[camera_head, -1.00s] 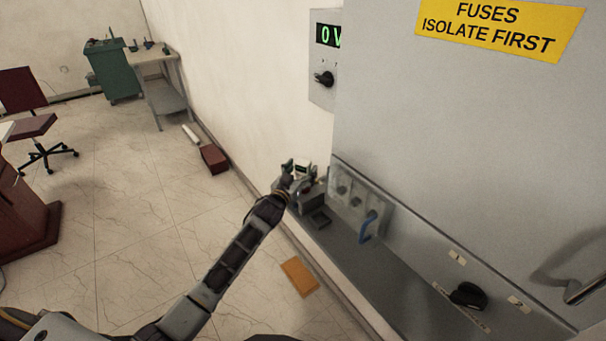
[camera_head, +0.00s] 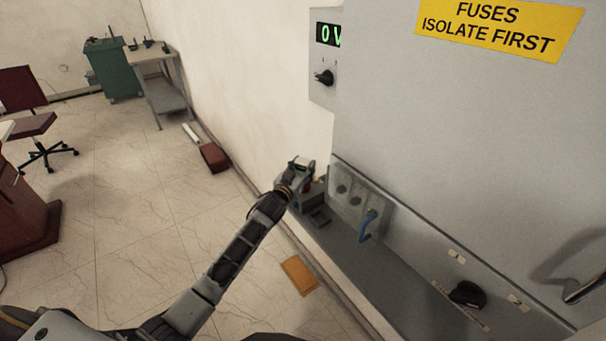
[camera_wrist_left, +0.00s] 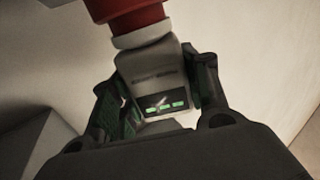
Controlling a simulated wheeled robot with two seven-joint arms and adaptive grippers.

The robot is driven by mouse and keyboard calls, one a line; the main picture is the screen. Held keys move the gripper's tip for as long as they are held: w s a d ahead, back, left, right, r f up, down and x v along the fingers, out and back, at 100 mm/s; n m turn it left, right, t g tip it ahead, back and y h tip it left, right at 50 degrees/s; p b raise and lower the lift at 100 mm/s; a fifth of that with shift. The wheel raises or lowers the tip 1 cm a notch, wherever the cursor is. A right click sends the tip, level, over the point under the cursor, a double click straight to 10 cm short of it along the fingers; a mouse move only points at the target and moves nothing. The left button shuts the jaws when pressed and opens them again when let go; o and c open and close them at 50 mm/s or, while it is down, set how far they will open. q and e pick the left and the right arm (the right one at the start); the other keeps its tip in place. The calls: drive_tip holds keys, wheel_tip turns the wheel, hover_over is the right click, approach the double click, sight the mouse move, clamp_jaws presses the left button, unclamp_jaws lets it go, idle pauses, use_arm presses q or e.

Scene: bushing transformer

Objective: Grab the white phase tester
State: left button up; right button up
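The white phase tester (camera_wrist_left: 155,75) fills the middle of the left wrist view. It has a pale body, a dark panel with green lights, and a red part at the top of the picture. It sits tilted between the two dark fingers of my left gripper (camera_wrist_left: 160,95), which appear closed against its sides. In the head view the tester (camera_head: 301,162) shows small and pale at the end of my left arm, by the wall and cabinet edge. The left gripper (camera_head: 297,174) partly hides it there. My right gripper is not in view.
A grey cabinet (camera_head: 450,130) with a yellow sign fills the right. An orange-brown plate (camera_head: 299,275) and a red box (camera_head: 214,157) lie on the floor. Open floor lies left.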

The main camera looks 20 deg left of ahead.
use_arm(q)
drive_tip(key=c, duration=0.5)
drive_tip(key=shift+r, duration=0.15)
drive_tip(key=shift+r, duration=4.9)
